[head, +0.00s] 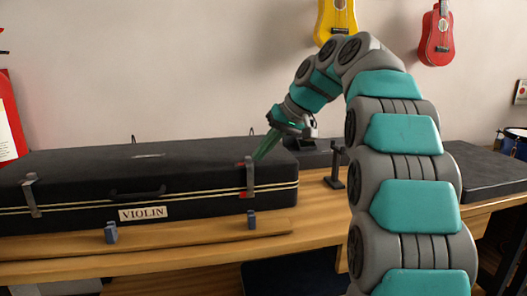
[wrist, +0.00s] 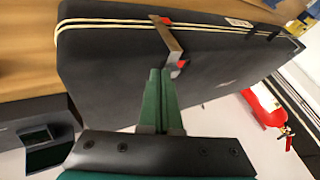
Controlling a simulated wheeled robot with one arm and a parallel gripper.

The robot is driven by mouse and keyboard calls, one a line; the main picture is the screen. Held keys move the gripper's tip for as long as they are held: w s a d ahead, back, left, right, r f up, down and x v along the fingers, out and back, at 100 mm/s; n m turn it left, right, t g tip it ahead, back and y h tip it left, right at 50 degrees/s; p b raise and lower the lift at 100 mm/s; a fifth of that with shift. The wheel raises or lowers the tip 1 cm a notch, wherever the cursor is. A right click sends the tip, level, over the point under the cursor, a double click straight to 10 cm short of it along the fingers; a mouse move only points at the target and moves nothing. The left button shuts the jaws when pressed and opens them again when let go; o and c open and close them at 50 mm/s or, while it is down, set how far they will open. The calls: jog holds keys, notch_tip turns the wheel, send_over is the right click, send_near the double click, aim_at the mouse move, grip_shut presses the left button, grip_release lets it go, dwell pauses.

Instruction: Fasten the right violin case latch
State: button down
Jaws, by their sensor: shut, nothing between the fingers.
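The black violin case (head: 90,165) lies with its lid down on the wooden bench. Its right latch (head: 249,178) is a metal strip with red marks, lying across the cream seam on the front near the right end. In the wrist view the latch (wrist: 168,38) runs over the case edge, with red at both ends. My gripper (head: 256,157) is shut and empty, its green fingers pointing down at the latch's upper end. In the wrist view the fingertips (wrist: 160,72) are just beside that red end; I cannot tell whether they touch. The left latch (head: 31,196) also spans the seam.
A carry handle (head: 138,193) and a VIOLIN label (head: 143,213) are on the case front. Small blue-grey blocks (head: 111,233) stand before it. A black post (head: 335,170) and another dark case (head: 488,175) are to the right. A fire extinguisher (wrist: 268,105) shows in the wrist view.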

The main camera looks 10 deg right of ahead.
jog(key=shift+a, duration=1.2)
